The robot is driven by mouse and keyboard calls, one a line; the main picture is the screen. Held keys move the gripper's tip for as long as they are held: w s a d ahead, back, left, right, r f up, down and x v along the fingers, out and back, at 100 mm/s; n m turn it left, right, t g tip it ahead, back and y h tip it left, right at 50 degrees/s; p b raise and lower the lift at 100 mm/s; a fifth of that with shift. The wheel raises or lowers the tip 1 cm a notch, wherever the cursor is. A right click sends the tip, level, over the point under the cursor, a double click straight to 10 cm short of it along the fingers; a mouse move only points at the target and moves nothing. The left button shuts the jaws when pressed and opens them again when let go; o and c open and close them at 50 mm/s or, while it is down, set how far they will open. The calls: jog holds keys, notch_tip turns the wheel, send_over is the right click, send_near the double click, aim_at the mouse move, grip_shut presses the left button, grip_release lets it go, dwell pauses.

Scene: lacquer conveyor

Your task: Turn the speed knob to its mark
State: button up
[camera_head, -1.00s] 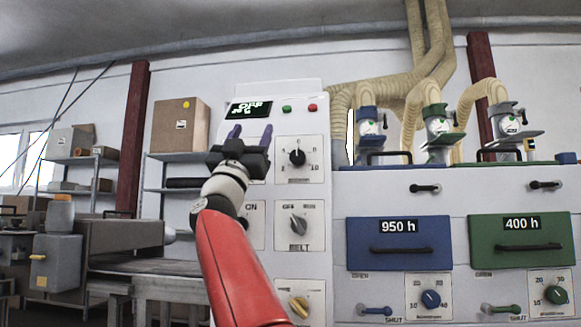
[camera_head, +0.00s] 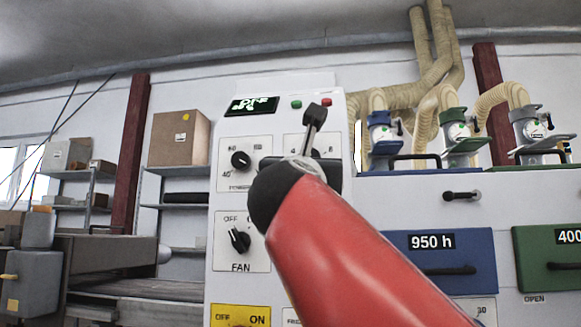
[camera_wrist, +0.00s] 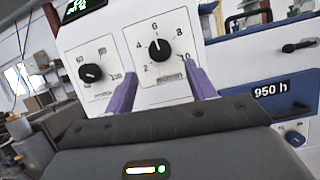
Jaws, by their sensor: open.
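The black speed knob (camera_wrist: 160,50) sits on a white plate with a scale of 2 to 10, and its white pointer is near 6. A small dark mark seems to lie between 8 and 10, but I cannot make it out clearly. In the head view my arm and gripper cover most of this plate (camera_head: 291,143). My gripper (camera_wrist: 161,72) is open, with its two purple fingers apart, one low on each side of the knob in the wrist view. In the head view the gripper (camera_head: 315,118) is seen almost edge-on. I see no contact with the knob.
A second knob (camera_head: 240,160), with a 40-to-80 scale, is left of the speed knob. The FAN knob (camera_head: 239,240) and a yellow OFF/ON plate (camera_head: 240,317) are below it. A green-lit display (camera_head: 252,105) and two small buttons are above. Blue drawer (camera_head: 430,258) stands right.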

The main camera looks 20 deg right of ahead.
jog(key=p+x, duration=0.2)
jog(key=x, duration=0.5)
jog(key=shift+w+d, duration=0.2)
jog(key=shift+r, duration=0.1)
jog(key=shift+c, duration=0.4)
jog(key=c, duration=0.9)
